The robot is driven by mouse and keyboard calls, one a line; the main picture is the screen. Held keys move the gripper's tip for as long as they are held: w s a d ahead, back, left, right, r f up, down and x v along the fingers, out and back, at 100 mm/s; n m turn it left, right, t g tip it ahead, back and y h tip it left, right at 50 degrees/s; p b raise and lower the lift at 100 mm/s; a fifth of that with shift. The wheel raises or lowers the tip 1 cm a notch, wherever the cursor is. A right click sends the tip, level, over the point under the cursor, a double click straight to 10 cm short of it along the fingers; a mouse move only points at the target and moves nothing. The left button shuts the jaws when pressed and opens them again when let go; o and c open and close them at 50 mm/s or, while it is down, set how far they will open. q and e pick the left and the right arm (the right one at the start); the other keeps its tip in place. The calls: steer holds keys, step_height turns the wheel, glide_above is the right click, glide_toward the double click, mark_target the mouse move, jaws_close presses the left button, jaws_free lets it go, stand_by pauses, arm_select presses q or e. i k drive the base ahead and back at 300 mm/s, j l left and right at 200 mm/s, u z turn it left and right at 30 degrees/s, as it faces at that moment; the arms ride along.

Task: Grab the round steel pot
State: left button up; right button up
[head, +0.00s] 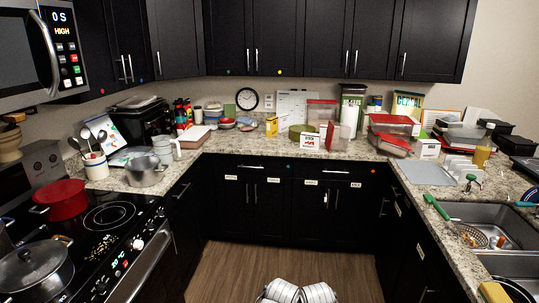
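A round steel pot (145,172) with side handles stands on the granite counter left of the corner, just beyond the stove. A second steel pot (36,268) with a lid sits on the black stovetop at the lower left, partly cut off by the frame edge. I cannot tell from this view which of the two the task names. Neither of my grippers can be made out. Only pale rounded parts, which look like my own arms, show at the bottom middle, far from both pots.
A red pot (64,201) sits on the stove (130,232) behind the lidded pot. A utensil crock (96,166) and a grey pitcher (163,149) stand near the counter pot. Containers crowd the back counter. A sink (490,222) is at right. The wooden floor (235,262) is clear.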

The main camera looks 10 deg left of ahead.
mark_target(144, 171)
steer(key=i+j+u, duration=0.1)
steer(key=i, duration=0.9)
steer(key=i+j+u, duration=0.5)
steer(key=i+j, duration=0.15)
